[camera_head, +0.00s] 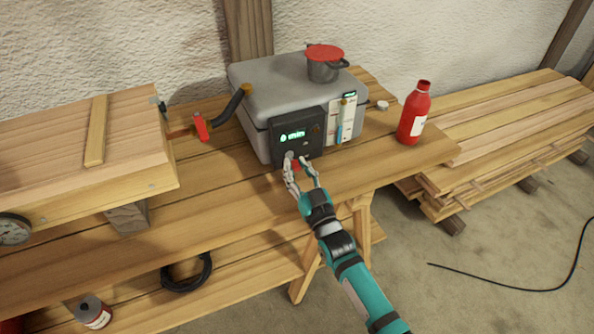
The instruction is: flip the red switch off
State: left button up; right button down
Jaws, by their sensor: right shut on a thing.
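A grey box-shaped machine (253,80) stands on the wooden bench. Its dark control panel (310,122) carries a lit green display (292,136). The red switch (297,166) shows as a small patch of red at the panel's lower edge, between my right gripper's fingers; they hide most of it, so I cannot tell its position. My right gripper (301,168) reaches up from the lower right and is shut on the red switch. My left gripper is not in view.
A red-lidded pot (323,68) stands on the machine. A red bottle (412,118) is to its right. A red handle (200,126) sits on the pipe at left, by a wooden box (60,150). Stacked boards (500,120) lie at right. Bare bench (230,200) lies in front.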

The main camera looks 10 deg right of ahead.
jog(key=c, duration=1.1)
grip_release()
jog(key=v, duration=1.2)
